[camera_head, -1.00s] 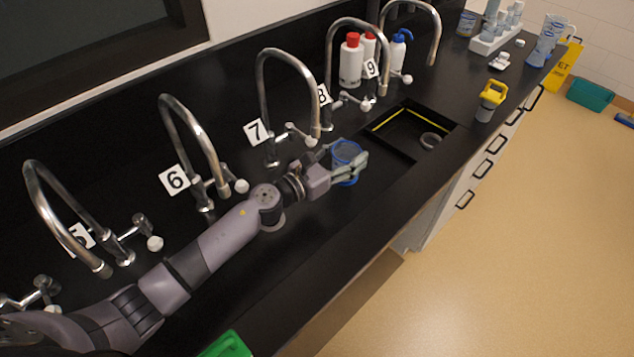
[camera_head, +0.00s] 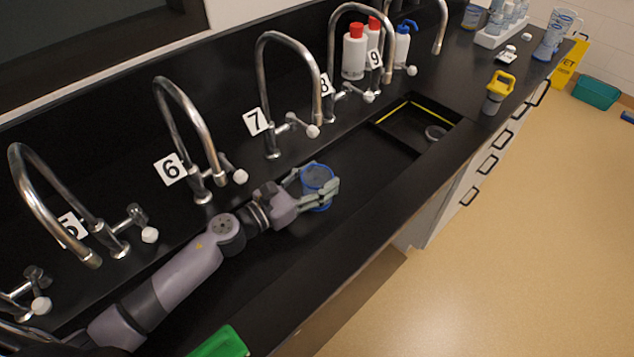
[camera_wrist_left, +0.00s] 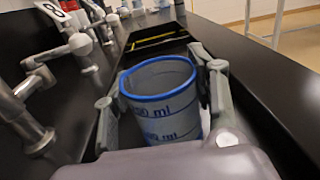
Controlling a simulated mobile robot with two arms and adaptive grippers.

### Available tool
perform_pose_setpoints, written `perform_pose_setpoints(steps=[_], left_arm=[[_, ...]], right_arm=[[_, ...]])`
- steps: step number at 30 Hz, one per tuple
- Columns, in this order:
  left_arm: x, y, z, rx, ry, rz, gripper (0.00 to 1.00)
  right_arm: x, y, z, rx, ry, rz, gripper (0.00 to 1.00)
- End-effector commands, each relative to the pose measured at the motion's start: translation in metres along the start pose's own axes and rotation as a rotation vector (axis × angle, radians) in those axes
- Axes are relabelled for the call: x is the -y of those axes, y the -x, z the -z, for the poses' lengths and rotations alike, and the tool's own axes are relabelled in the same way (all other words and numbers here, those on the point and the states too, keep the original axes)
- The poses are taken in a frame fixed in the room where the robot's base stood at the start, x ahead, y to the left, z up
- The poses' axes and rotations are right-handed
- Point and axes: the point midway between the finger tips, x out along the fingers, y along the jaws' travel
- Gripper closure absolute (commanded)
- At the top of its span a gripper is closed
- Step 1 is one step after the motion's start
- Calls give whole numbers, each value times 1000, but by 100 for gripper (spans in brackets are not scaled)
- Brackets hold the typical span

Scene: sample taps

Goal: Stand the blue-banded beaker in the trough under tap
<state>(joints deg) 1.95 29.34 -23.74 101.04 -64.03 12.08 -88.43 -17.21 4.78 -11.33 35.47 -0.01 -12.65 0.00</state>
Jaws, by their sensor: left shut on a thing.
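The blue-banded beaker (camera_head: 317,182) is a clear cup with a blue rim and blue volume marks. My left gripper (camera_head: 322,186) is shut around its sides; in the left wrist view the beaker (camera_wrist_left: 160,98) stands upright between the two fingers. It is over the black trough (camera_head: 345,198), in front of tap 7 and to its right in the head view. Whether its base touches the trough floor is hidden. Tap 7 (camera_head: 262,88), tap 6 (camera_head: 168,120) and tap 8 (camera_head: 334,50) arch along the back. My right gripper is not in view.
A recessed basin (camera_head: 412,125) with a yellow strip and a round ring lies to the right. A yellow-topped container (camera_head: 495,92) stands on the counter beyond. White bottles (camera_head: 354,52) stand behind tap 8. A green object (camera_head: 222,343) is at the bottom edge.

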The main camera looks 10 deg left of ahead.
Motion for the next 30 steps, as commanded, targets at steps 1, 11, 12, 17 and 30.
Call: perform_pose_setpoints(steps=[1,11,12,17,30], left_arm=[[0,0,-2,0,0,0,72],[0,0,1,0,0,0,42],[0,0,1,0,0,0,39],[0,0,1,0,0,0,28],[0,5,0,-2,0,0,28]], right_arm=[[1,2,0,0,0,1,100],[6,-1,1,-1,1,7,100],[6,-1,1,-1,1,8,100],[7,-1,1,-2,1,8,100],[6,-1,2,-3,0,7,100]])
